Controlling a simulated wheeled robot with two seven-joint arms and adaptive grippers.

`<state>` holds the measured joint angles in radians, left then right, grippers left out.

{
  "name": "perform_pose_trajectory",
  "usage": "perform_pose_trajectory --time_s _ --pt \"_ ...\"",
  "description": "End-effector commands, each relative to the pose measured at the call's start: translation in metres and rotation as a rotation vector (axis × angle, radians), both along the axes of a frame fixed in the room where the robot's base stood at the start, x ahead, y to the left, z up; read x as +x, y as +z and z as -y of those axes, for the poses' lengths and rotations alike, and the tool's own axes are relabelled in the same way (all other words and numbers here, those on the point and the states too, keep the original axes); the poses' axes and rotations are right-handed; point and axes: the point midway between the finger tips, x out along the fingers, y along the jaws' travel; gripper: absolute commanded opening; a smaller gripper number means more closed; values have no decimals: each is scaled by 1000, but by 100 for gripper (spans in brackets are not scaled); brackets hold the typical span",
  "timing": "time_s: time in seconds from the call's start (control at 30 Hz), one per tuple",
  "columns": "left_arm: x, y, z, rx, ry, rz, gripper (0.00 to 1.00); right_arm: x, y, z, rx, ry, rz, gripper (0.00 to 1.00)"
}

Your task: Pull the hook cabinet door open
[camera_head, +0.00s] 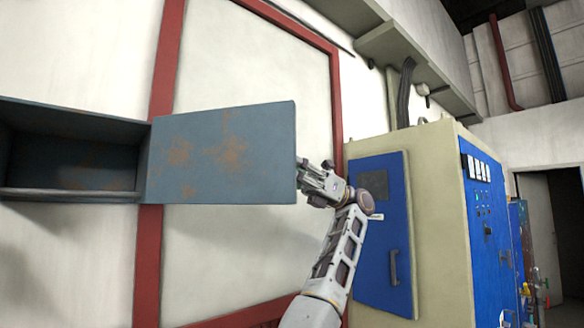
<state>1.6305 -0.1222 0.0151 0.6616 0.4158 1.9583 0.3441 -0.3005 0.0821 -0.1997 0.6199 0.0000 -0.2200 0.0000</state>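The grey-blue, rust-stained cabinet (68,195) hangs on the wall at the left and its inside shows, dark and with nothing visible in it. Its door (222,150) stands wide open, swung out to the right, with its flat face toward me. My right gripper (304,174) is at the door's free right edge, with its fingers pointing left. The fingertips are at or just behind that edge, and I cannot tell whether they touch it or how far apart they are. No hook or handle shows on the door. My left gripper is out of view.
A cream cabinet with a blue door (383,260) and a blue control panel (486,220) stands close on the right, just beyond my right arm. Red frame bars (148,260) run along the white wall. An open doorway (552,230) is at the far right.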

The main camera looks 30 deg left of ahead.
Motion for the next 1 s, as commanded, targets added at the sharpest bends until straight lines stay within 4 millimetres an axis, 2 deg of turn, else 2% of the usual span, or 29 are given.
perform_pose_trajectory --time_s 0.03,0.47,0.5,0.53,1.0 --pt "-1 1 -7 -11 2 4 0 0 0 0 0 0 0 40" --pt "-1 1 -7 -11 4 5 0 1 0 -1 1 0 1 40" --pt "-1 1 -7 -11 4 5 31 1 0 -1 1 0 1 40" --pt "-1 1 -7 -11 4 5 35 1 0 -1 1 0 1 40" --pt "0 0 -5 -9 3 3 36 1 0 -6 5 -2 1 40"
